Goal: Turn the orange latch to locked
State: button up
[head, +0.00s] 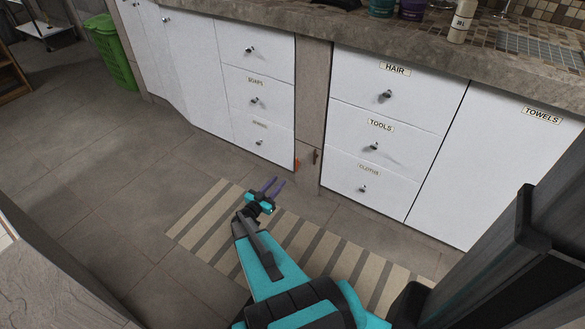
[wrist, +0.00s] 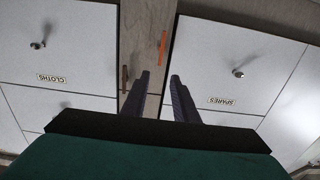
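The orange latch (head: 297,164) is small, on the left edge of the narrow brown panel (head: 309,160) between two white drawer stacks. In the wrist view, where labels appear upside down, the orange latch (wrist: 162,46) is an upright bar just beyond my fingertips. My gripper (head: 276,183) is teal with two purple fingers, held in front of the cabinet and left of the latch in the head view. In the wrist view my gripper (wrist: 160,78) has its fingers apart with nothing between them. Contact with the latch is not visible.
A dark brown handle (head: 315,156) is on the same panel, close to the latch; it also shows in the wrist view (wrist: 125,78). Drawer knobs (head: 259,142) stick out on both sides. A striped rug (head: 205,222) lies on the floor. A stone counter (head: 400,43) runs above.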

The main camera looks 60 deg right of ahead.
aim_at(297, 164)
jog(key=shift+d, duration=0.15)
jog(key=d+b, duration=0.3)
jog(key=d, duration=1)
jog(key=shift+d, duration=0.25)
